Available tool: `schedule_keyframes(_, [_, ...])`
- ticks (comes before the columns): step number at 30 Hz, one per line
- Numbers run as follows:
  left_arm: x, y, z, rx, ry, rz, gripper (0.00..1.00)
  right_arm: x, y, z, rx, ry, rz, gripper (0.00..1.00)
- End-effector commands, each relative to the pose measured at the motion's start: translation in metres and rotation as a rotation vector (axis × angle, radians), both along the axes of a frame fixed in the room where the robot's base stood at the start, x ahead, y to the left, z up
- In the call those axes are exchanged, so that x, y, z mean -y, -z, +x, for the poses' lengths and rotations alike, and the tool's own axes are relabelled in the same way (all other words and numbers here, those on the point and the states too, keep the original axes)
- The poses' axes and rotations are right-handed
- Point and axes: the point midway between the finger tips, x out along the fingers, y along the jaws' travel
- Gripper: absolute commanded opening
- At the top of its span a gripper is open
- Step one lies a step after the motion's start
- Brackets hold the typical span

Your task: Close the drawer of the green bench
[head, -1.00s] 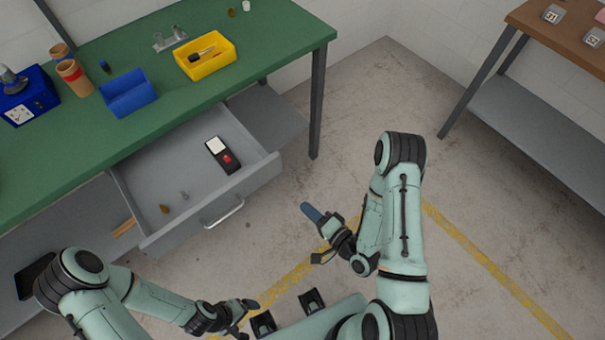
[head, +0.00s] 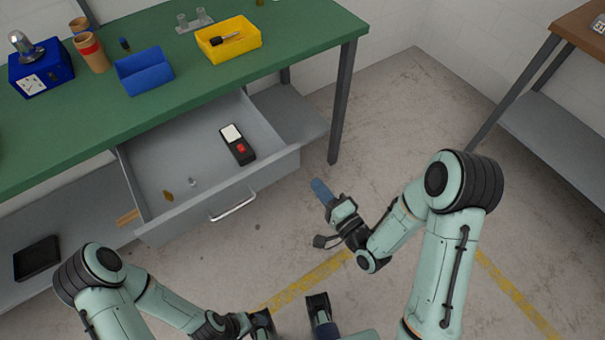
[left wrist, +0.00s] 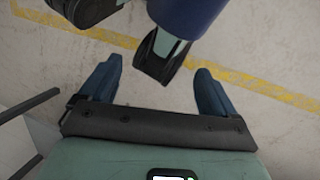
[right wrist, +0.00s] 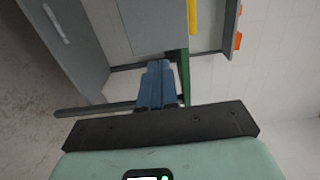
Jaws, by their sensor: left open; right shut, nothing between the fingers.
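The grey drawer (head: 180,222) of the green bench (head: 285,50) is pulled out, with its silver handle (head: 233,206) on the front face. Its front and handle also show at the upper left of the right wrist view (right wrist: 57,27). A black device with a red button (head: 238,146) and two small items lie inside it. My right gripper (head: 318,187) is shut and empty, in front of and to the right of the handle, apart from the drawer. My left gripper is open and empty above the floor, its blue fingers apart in the left wrist view (left wrist: 156,85).
On the bench top stand a yellow bin (head: 228,42), a blue bin (head: 143,72), a blue box (head: 40,68) and brown cups. A bench leg (head: 341,105) stands right of the drawer. The floor before the drawer is clear. A brown table is at right.

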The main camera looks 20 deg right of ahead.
Motion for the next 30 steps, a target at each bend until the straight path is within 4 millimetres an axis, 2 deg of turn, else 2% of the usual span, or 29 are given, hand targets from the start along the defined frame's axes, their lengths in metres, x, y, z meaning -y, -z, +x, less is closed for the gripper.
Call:
schedule_keyframes(1, [0.0,0.012,0.002,0.007,-0.002,0.002,0.9,-0.001,0.004,0.002,0.004,-0.001,-0.001,0.0])
schedule_keyframes(9, [-0.001,0.045,0.015,0.053,-0.012,0.01,0.9,-0.006,0.004,0.015,0.003,0.002,0.006,0.0])
schedule_keyframes(17, [-0.02,0.08,0.057,0.166,-0.059,0.063,0.9,-0.013,0.003,0.036,0.002,0.001,0.007,0.0])
schedule_keyframes(24, [-0.02,0.075,0.058,0.17,-0.059,0.064,0.9,-0.022,-0.001,0.066,-0.001,0.002,0.007,0.0])
schedule_keyframes(30, [-0.02,0.075,0.058,0.169,-0.059,0.064,0.9,-0.025,0.0,0.073,-0.002,0.002,0.006,0.0])
